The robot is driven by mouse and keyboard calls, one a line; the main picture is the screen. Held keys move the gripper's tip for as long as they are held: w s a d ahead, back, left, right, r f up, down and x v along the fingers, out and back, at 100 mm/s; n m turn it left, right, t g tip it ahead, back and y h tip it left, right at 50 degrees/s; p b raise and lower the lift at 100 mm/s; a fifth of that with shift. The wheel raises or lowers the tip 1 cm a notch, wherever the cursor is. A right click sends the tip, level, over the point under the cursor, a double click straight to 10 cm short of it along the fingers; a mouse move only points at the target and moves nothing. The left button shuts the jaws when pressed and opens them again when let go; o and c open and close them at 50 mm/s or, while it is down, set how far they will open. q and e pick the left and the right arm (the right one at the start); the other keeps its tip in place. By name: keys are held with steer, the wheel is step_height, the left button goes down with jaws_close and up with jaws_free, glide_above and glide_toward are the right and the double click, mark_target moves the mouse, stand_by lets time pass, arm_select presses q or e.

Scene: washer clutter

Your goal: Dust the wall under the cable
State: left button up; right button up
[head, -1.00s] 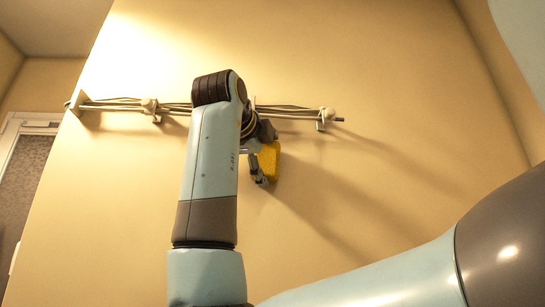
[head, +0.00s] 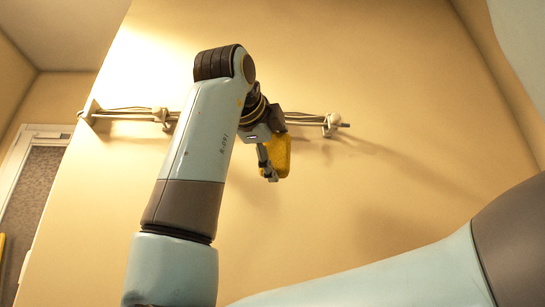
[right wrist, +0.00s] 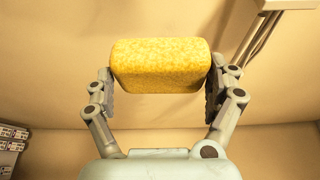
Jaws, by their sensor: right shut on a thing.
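A yellow sponge (head: 282,155) is held by my right gripper (head: 266,160) just below the cable (head: 304,122) in the head view. In the right wrist view the sponge (right wrist: 160,66) sits between the two fingers of my right gripper (right wrist: 160,85), which is shut on it. The cable runs along the wall (head: 380,210) on several brackets, and my right arm hides its middle. I cannot tell whether the sponge touches the wall. The cable also shows at the upper right of the right wrist view (right wrist: 252,45). My left gripper is not in view.
A bracket (head: 332,124) with a round knob stands out from the wall near the cable's right end. Another bracket (head: 162,116) is left of my arm. A door (head: 33,185) is at the far left. The wall below the cable is bare to the right.

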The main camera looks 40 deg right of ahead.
steer(key=shift+s+a+b, duration=0.55)
steer(key=shift+s+a, duration=0.3)
steer(key=shift+s, duration=0.1)
steer(key=shift+s+a, duration=0.15)
steer(key=shift+s, duration=0.1)
steer(key=shift+w, duration=0.1)
